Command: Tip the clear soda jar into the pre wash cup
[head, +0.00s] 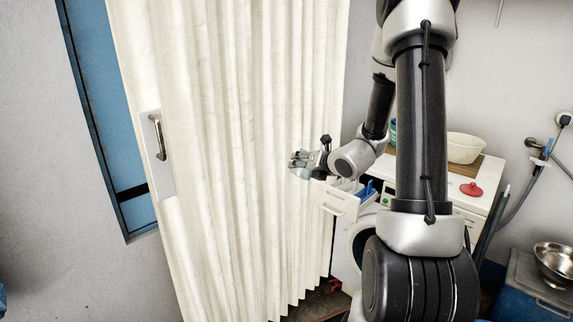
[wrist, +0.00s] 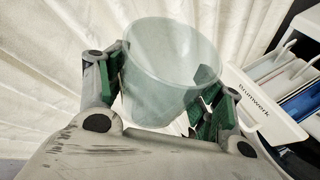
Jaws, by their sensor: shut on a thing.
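The clear soda jar (wrist: 165,75) is a pale, see-through vessel. My gripper (wrist: 160,98) is shut on it, with green-padded fingers on both sides. The jar's wide round rim shows; I cannot make out any contents. In the head view the jar and my gripper (head: 302,163) are in front of the curtain, left of and above the open washer drawer (head: 340,199). The drawer also shows at the right of the wrist view (wrist: 262,105), with pale and blue compartments. Which one is the pre wash cup I cannot tell. The jar is apart from the drawer.
A cream pleated curtain (head: 235,130) hangs close behind the jar. The white washing machine (head: 348,240) carries a cream basin (head: 464,148) and a red lid-like thing (head: 471,189). A metal bowl (head: 553,263) stands at the far right.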

